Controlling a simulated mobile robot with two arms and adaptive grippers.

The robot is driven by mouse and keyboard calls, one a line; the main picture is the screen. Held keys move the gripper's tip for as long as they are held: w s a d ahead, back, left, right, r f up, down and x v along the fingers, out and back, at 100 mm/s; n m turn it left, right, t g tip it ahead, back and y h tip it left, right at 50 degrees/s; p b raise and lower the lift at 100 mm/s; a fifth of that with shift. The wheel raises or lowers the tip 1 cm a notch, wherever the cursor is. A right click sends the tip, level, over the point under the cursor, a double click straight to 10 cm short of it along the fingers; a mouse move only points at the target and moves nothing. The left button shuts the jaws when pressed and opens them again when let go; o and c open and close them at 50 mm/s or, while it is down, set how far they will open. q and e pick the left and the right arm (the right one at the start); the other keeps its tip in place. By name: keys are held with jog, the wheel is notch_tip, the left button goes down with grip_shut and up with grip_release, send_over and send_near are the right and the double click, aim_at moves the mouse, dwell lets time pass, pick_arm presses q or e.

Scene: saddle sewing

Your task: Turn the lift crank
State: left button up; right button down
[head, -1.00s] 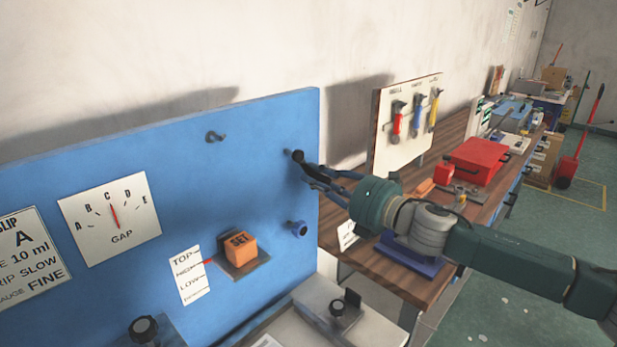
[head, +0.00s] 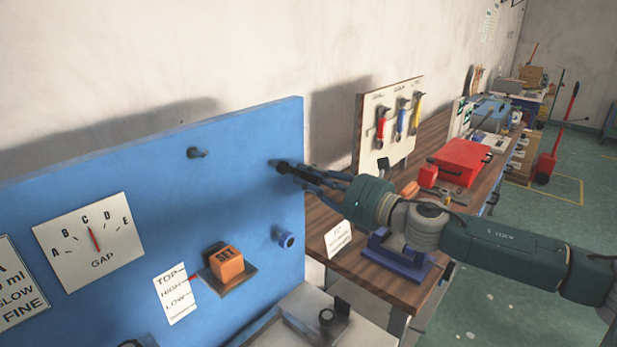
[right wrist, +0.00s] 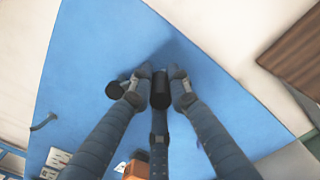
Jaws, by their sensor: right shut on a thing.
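The lift crank sits high on the right part of the blue board (head: 120,190). Its dark handle (right wrist: 161,92) is between the two fingers of my right gripper (right wrist: 161,88) in the right wrist view. A second black round part (right wrist: 117,90) shows just left of the fingers, perhaps the crank's hub. In the head view my right gripper (head: 284,170) reaches in from the right and is shut on the handle; its fingers hide most of the crank. A TOP, HIGH, LOW scale (head: 175,295) has a red pointer (head: 193,278) in its upper part. My left gripper is out of view.
An orange SET block (head: 227,263) stands out from the board on a dark bracket. A dark hook (head: 196,153) and a blue knob (head: 285,239) also project from it. A wooden bench (head: 405,280) with a tool board and red box lies to the right.

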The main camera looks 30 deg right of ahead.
aim_at(319, 185)
jog(key=shift+s+a+f, duration=0.1)
jog(key=shift+a+f, duration=0.05)
jog(key=shift+f, duration=0.3)
jog(key=c, duration=1.6)
grip_release()
jog(key=shift+c, duration=0.2)
jog(key=shift+r, duration=0.2)
jog(key=shift+s+d, duration=0.4)
jog(key=shift+s, duration=0.05)
jog(key=shift+v, duration=3.15)
jog(key=shift+a, duration=0.1)
jog(key=shift+c, duration=0.2)
